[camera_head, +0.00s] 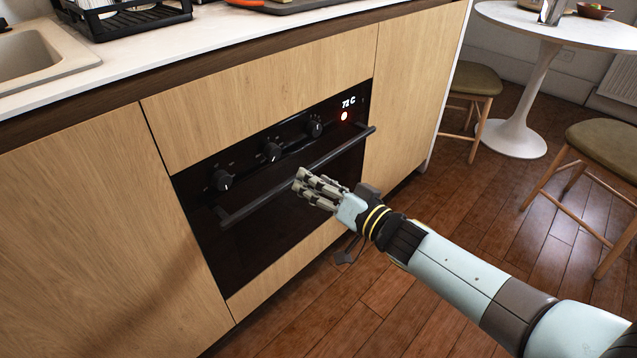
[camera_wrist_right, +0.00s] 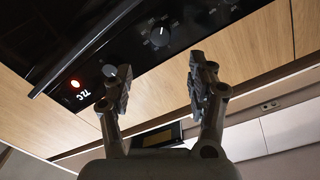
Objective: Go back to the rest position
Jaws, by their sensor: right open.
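My right gripper (camera_head: 312,188) is in front of the black oven (camera_head: 270,232), close to its door handle (camera_head: 262,192). In the head view I cannot tell whether it touches the handle. In the right wrist view its two fingers (camera_wrist_right: 158,85) stand apart with nothing between them, in front of the oven panel. The oven panel has several black knobs (camera_head: 272,151), a glowing red light and a lit display reading 72 C (camera_head: 348,102). The oven door is shut. My left gripper is not in view.
A countertop (camera_head: 215,38) with a sink (camera_head: 35,55) and a black dish rack (camera_head: 125,18) runs above the oven. A round white table (camera_head: 565,28) and stools (camera_head: 474,78) stand at the right. Wooden floor (camera_head: 440,230) is clear between the cabinets and stools.

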